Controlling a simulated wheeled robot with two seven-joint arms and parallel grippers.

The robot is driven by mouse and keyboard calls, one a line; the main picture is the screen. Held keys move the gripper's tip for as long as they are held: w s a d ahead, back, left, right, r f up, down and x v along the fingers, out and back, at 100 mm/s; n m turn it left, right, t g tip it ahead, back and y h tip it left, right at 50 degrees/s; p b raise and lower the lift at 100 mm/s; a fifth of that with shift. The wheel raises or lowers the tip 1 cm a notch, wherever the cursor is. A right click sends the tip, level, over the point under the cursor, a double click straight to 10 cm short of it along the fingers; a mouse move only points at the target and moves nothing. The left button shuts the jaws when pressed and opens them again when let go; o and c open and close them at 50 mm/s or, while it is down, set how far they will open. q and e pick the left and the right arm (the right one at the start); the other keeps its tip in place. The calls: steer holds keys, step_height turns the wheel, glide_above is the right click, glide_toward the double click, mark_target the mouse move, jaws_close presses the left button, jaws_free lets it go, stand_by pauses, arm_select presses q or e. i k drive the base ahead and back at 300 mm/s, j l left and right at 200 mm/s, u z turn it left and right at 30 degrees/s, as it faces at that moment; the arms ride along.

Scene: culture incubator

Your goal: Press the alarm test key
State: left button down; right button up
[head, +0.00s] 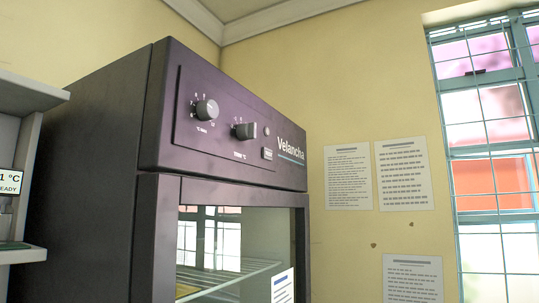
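The dark purple-black incubator (165,105) fills the left and middle of the head view, marked "Velancha". Its upper control panel (222,140) carries two round knobs, a left knob (206,110) and a right knob (245,131). To the right of the right knob is a small rectangular key (267,154) with a light face; its lettering is too small to read, so I cannot confirm it is the alarm test key. A small round light or button (266,131) sits above it. Neither of my grippers is in view.
Below the panel is a glass door (225,240) with wire shelves behind it and a white label (282,287). A grey unit with a small display (10,182) reading "READY" stands at the left edge. Paper notices (348,178) hang on the yellow wall beside a barred window (490,150).

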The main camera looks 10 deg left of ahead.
mark_target(267, 153)
steer(key=i+l+u, duration=0.1)
steer(key=l+u, duration=0.25)
steer(key=l, duration=0.85)
steer(key=l+u, duration=0.35)
steer(key=l, duration=0.8)
steer(key=k, duration=0.05)
